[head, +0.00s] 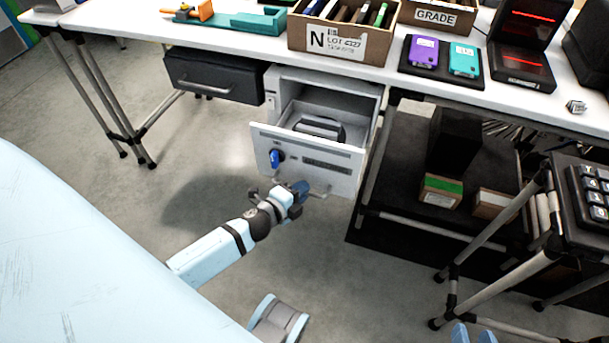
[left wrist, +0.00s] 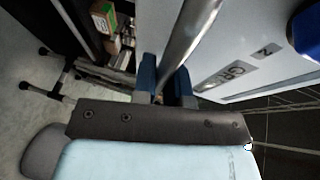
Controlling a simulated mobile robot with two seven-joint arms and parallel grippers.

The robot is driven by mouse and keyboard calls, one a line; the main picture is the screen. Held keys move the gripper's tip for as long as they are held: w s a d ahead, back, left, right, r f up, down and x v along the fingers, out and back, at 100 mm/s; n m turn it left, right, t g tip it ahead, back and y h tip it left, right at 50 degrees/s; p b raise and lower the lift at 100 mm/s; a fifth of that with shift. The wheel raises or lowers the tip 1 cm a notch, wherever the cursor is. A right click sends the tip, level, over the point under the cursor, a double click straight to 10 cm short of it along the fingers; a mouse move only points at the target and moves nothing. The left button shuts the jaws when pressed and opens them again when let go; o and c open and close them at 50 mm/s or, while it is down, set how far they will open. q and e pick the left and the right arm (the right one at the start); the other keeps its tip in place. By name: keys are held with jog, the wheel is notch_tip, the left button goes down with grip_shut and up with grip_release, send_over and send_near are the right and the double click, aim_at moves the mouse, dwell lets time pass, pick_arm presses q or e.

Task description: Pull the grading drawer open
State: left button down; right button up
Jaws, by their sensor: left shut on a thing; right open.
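The light grey drawer (head: 330,172) under the white table stands pulled out of its cabinet (head: 352,92). A dark object (head: 320,128) lies inside it. A blue piece (head: 276,158) sits on its front panel. My left gripper (head: 300,190) is shut on the drawer's metal bar handle (head: 320,191), low on the front. In the left wrist view the handle (left wrist: 188,42) runs between the blue fingers (left wrist: 165,82), beside the drawer front (left wrist: 235,55).
A closed black drawer (head: 215,76) hangs to the left. A carton (head: 340,32) and purple and teal devices (head: 424,52) stand on the white tabletop. A dark lower shelf with boxes (head: 441,190) and a keypad stand (head: 580,195) are at right. Floor left of the drawer is clear.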

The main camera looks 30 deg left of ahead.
pick_arm(q)
jog(key=shift+s, duration=0.1)
pick_arm(e)
jog(key=shift+a+r, duration=0.1)
pick_arm(q)
jog(key=c, duration=1.2)
grip_release()
jog(key=shift+p+v, duration=0.55)
jog(key=shift+v, duration=6.4)
pick_arm(e)
jog(key=shift+s+f, duration=0.1)
jog(key=shift+f, duration=0.1)
jog(key=shift+r, duration=0.15)
